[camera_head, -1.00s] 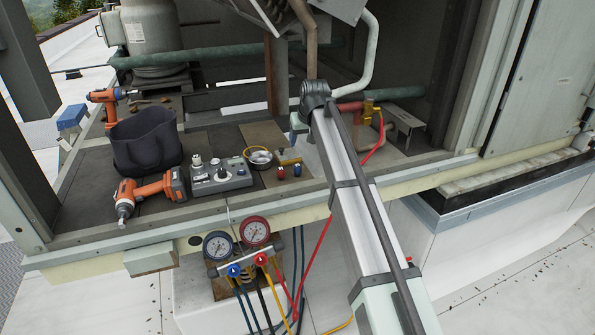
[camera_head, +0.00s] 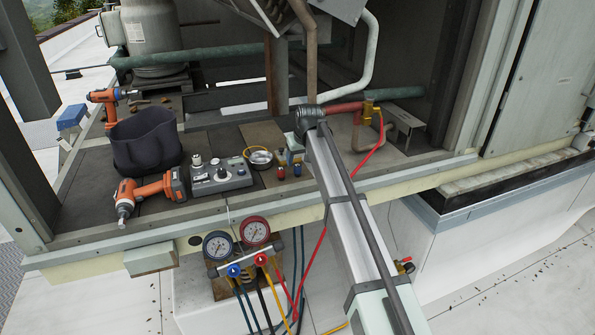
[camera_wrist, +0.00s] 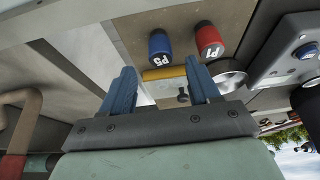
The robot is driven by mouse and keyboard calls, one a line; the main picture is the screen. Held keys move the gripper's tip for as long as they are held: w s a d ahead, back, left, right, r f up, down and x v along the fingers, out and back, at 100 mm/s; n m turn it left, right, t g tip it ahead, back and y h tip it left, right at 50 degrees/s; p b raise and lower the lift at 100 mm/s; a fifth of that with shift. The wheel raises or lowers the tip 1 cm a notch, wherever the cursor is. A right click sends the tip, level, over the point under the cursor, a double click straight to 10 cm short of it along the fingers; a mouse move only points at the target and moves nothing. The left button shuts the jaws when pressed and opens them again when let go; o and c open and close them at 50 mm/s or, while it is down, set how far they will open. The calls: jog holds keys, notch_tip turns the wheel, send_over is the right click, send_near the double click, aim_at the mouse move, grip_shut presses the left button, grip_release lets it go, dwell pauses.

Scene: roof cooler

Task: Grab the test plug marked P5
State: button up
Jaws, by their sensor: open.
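The blue plug (camera_wrist: 160,47) marked P5 stands upright in the wrist view, ahead of the space between my fingertips. It also shows in the head view as a small blue cap (camera_head: 297,170) on the deck. A red plug (camera_wrist: 208,41), whose mark looks like P1, stands beside it, apart; in the head view this red plug (camera_head: 281,173) is left of the blue one. My gripper (camera_wrist: 160,67) is open and empty, its two blue fingers pointing toward the plugs. In the head view it is small and partly hidden behind my wrist, just behind the plugs.
A round metal bowl (camera_head: 259,157) and a grey control box (camera_head: 220,176) stand to the left. A red hose (camera_head: 370,152) and pipework are to the right. Deck in front of the plugs is clear.

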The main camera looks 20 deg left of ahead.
aim_at(298, 165)
jog(key=shift+s+d+x, duration=0.1)
jog(key=shift+s+x, duration=0.1)
jog(key=shift+x, duration=1.05)
jog(key=shift+s+d+x, duration=0.15)
jog(key=shift+s+x, duration=0.05)
jog(key=shift+x, duration=1.05)
jog(key=shift+f, duration=0.15)
jog(key=c, duration=1.1)
